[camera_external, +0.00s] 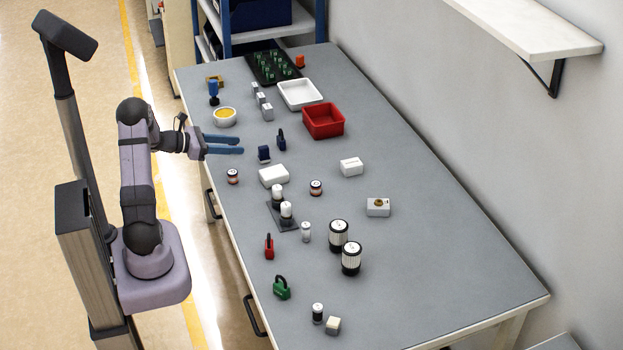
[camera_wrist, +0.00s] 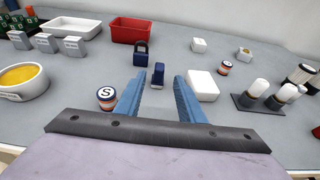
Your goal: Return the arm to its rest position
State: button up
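My gripper (camera_external: 241,144) is on the left side of the table, with its two blue fingers pointing right over the table's near edge. The fingers are apart and nothing is between the tips. In the wrist view my gripper (camera_wrist: 157,88) also shows open, with a small dark blue block (camera_wrist: 158,75) on the table beyond the fingers. My arm reaches out from its pedestal at the left, with the wrist roughly level.
The grey table (camera_external: 420,260) holds a red bin (camera_external: 323,121), a white tray (camera_external: 299,94), a bowl with yellow contents (camera_external: 225,117), padlocks (camera_external: 282,288), striped cylinders (camera_external: 351,258) and small boxes. A white shelf (camera_external: 530,28) hangs on the right wall. The table's right part is clear.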

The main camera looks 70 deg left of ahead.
jog(key=shift+s+r, duration=0.2)
jog(key=shift+s, duration=0.5)
